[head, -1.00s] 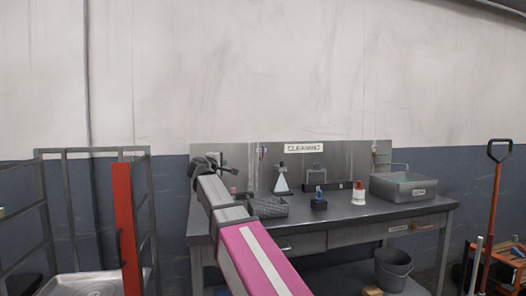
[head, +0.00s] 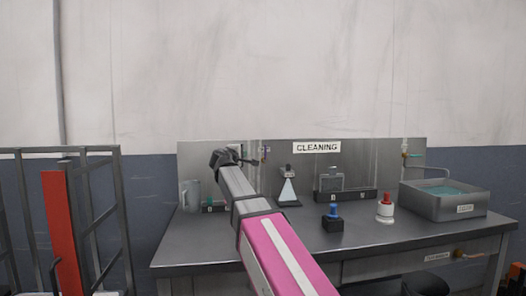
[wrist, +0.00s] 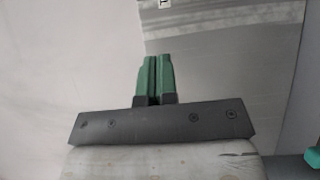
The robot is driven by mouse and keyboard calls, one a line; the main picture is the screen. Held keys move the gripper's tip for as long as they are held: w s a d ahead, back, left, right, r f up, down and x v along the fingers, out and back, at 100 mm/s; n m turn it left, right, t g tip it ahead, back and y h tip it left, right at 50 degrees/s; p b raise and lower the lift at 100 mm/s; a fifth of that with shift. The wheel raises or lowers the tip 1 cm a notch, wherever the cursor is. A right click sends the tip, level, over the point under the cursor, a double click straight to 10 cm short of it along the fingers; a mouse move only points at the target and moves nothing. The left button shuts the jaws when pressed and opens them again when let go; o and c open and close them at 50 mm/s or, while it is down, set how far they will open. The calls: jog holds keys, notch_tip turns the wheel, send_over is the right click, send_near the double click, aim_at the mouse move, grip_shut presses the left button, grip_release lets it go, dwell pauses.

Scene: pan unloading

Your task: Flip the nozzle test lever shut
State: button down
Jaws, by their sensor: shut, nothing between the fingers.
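My gripper shows in the wrist view with its two green fingers (wrist: 154,78) pressed together and nothing between them. It points at the pale wall and the grey metal back panel (wrist: 225,75). In the head view my arm reaches over the left part of the bench, with its end close to the panel. Small fittings (head: 265,151) sit on the panel just right of the arm's end. Another small fitting (head: 405,156) is at the panel's right end. I cannot tell which part is the nozzle test lever, or its position.
The grey bench (head: 375,237) carries a spray bottle (head: 288,190), a blue-topped item (head: 332,218), a red-and-white bottle (head: 385,209) and a basin (head: 445,203). A CLEANING sign (head: 317,147) is on the panel. A metal rack (head: 122,225) stands at left.

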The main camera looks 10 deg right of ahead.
jog(key=shift+s+d+x, duration=0.25)
jog(key=shift+d+x, duration=0.15)
jog(key=shift+x, duration=1.7)
jog(key=shift+s+d+x, duration=0.3)
jog(key=shift+d+x, duration=0.15)
jog(key=shift+x, duration=1.7)
jog(key=shift+s+d+x, duration=0.25)
jog(key=shift+d+x, duration=0.15)
jog(key=shift+x, duration=1.7)
jog(key=shift+d+r+m+g, duration=0.2)
jog(key=shift+d+m+g, duration=0.15)
jog(key=shift+m, duration=0.25)
jog(key=d+f+m+g+y, duration=0.3)
jog(key=d+m+y, duration=0.4)
jog(key=m+y, duration=0.2)
jog(key=shift+d+f+m, duration=0.2)
jog(key=shift+d+m, duration=0.2)
jog(key=shift+w+f, duration=0.1)
jog(key=shift+f, duration=0.05)
